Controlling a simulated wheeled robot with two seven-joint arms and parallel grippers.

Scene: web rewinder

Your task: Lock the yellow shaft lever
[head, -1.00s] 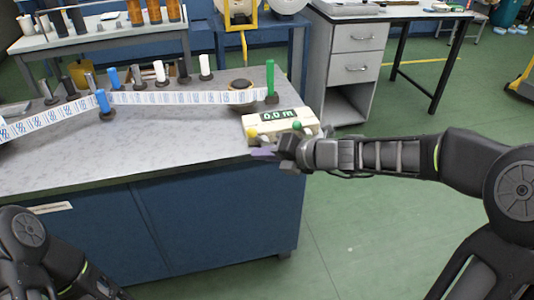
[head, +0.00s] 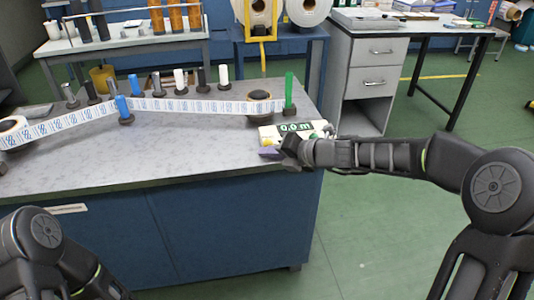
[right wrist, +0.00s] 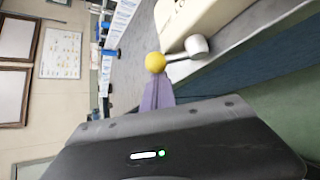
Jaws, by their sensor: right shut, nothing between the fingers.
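The lever has a yellow ball knob (head: 271,143) on the front of the cream counter box (head: 265,134), at the table's front right corner. In the right wrist view, the yellow knob (right wrist: 155,62) sits on a thin rod from a pale grey hub (right wrist: 197,45) on the box's side. My right gripper (head: 268,153) is shut and empty, with its purple fingertips just in front of and below the knob. In the wrist view these fingertips (right wrist: 158,90) point at the knob and overlap it; I cannot tell whether they touch. My left gripper is out of view; only its arm shows.
A printed label web (head: 190,105) runs past several posts on the grey table (head: 130,165). A green post (head: 289,93) and a dark roller (head: 262,103) stand behind the box. A drawer cabinet (head: 365,75) stands behind right. Green floor is free at the right.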

